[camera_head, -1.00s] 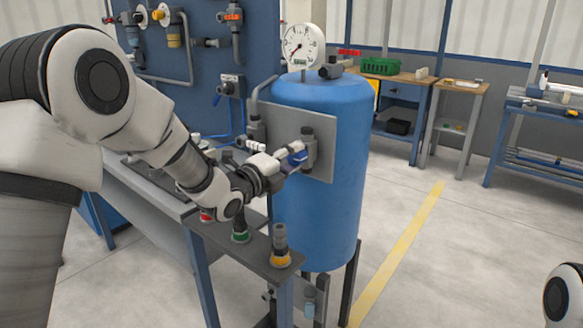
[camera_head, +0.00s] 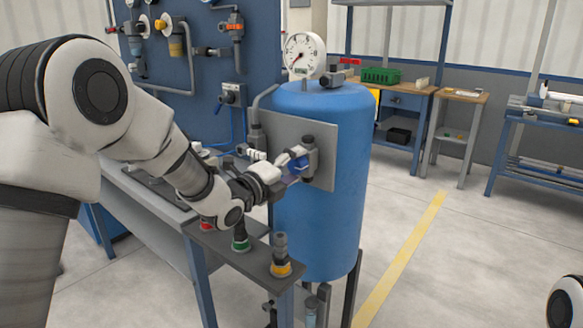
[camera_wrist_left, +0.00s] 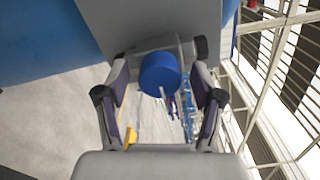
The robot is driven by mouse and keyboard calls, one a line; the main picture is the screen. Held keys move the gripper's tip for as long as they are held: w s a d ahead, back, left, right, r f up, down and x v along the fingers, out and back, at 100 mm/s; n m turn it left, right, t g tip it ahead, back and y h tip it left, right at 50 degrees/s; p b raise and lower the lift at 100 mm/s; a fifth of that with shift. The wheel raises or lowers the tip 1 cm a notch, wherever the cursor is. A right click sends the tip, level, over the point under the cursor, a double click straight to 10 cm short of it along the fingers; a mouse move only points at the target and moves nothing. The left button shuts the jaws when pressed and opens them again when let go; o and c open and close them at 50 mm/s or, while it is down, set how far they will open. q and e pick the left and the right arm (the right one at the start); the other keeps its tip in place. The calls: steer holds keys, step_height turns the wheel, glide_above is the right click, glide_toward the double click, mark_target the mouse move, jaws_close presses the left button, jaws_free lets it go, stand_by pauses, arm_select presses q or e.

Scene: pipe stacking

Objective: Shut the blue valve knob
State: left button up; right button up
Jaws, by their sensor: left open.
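The blue valve knob (camera_wrist_left: 160,74) sits on a grey valve body (camera_wrist_left: 200,48) in front of a grey plate (camera_head: 326,150) on the blue tank (camera_head: 318,215). In the head view the knob (camera_head: 299,163) is partly hidden by my left gripper (camera_head: 290,170). In the left wrist view my left gripper (camera_wrist_left: 160,105) is open, with one finger on each side of the knob's lower area. The fingers look apart from the knob. My right gripper is out of view.
A round gauge (camera_head: 304,53) tops the tank. A bench ledge (camera_head: 238,250) with several coloured fittings lies below my left arm. A blue pipe panel (camera_head: 205,60) stands behind. The floor at right is clear, with a yellow line (camera_head: 405,250).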

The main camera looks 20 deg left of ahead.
arm_select(q)
steer(key=v, duration=1.2)
